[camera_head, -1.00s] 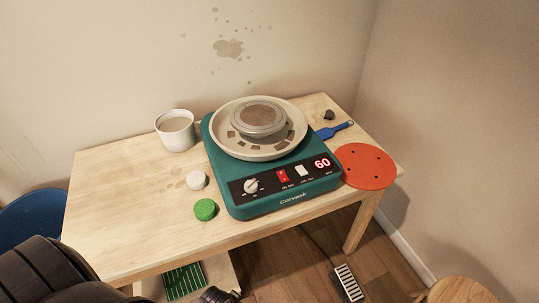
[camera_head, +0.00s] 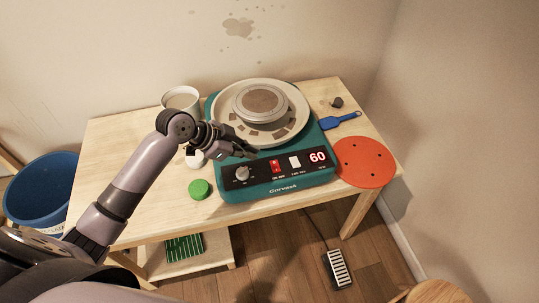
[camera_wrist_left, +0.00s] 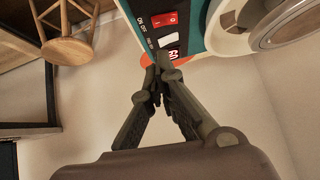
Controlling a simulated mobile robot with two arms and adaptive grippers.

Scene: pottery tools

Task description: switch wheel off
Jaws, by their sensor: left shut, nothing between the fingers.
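The pottery wheel, a teal box (camera_head: 262,189) with a round splash pan (camera_head: 226,126), stands on the wooden table. Its black front panel carries a knob (camera_head: 242,174), a red on/off switch (camera_head: 275,166), a white switch (camera_head: 295,162) and a display (camera_head: 318,156) lit with 60. My left gripper (camera_head: 252,152) is shut and empty, just above the panel's left part, behind the knob and left of the red switch. In the left wrist view, the shut fingertips (camera_wrist_left: 163,60) point toward the panel, near the red switch (camera_wrist_left: 170,18). My right gripper is not seen.
A white cup (camera_head: 181,101), a white round piece (camera_head: 195,159) and a green round piece (camera_head: 199,190) are left of the wheel. An orange disc (camera_head: 364,163) and a blue tool (camera_head: 340,120) lie right. A foot pedal (camera_head: 337,270) is on the floor.

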